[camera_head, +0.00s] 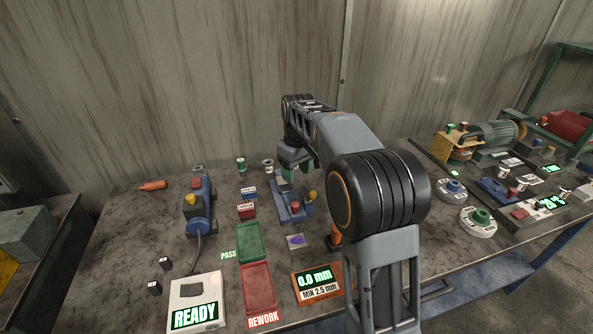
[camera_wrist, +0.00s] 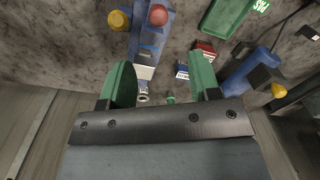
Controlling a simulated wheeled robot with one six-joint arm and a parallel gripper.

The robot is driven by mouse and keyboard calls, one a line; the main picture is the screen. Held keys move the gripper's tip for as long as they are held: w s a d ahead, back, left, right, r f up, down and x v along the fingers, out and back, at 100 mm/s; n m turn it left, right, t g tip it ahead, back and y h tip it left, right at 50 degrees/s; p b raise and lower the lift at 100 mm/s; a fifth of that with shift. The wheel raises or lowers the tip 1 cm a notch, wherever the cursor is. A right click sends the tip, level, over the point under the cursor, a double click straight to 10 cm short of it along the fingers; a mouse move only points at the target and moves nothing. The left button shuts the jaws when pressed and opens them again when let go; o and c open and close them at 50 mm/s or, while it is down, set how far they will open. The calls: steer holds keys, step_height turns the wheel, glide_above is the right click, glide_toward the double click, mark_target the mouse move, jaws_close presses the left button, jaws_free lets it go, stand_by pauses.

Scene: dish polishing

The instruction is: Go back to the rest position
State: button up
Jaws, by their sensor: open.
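My gripper (camera_wrist: 165,88) is open in the wrist view, with its two green fingers apart and nothing between them. In the head view it (camera_head: 290,170) hangs over the middle of the bench, partly hidden by my own arm. A blue fixture (camera_head: 290,205) with a yellow knob stands just below and in front of it. In the wrist view the blue fixture (camera_wrist: 152,38) shows with a red ball and a yellow knob at its top end.
The bench (camera_head: 130,215) carries a blue polishing machine (camera_head: 199,207), a green PASS tray (camera_head: 252,243), a red REWORK tray (camera_head: 259,285), a READY panel (camera_head: 195,303) and a 0.0 mm display (camera_head: 317,284). Round grey bases (camera_head: 477,222) and a motor (camera_head: 492,133) stand at the right.

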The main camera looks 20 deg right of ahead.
stand_by(0.3)
steer(key=s+f+m+t, duration=0.2)
steer(key=s+m+t, duration=0.2)
steer(key=s, duration=1.9)
steer(key=shift+a+m, duration=0.15)
steer(key=shift+m, duration=0.55)
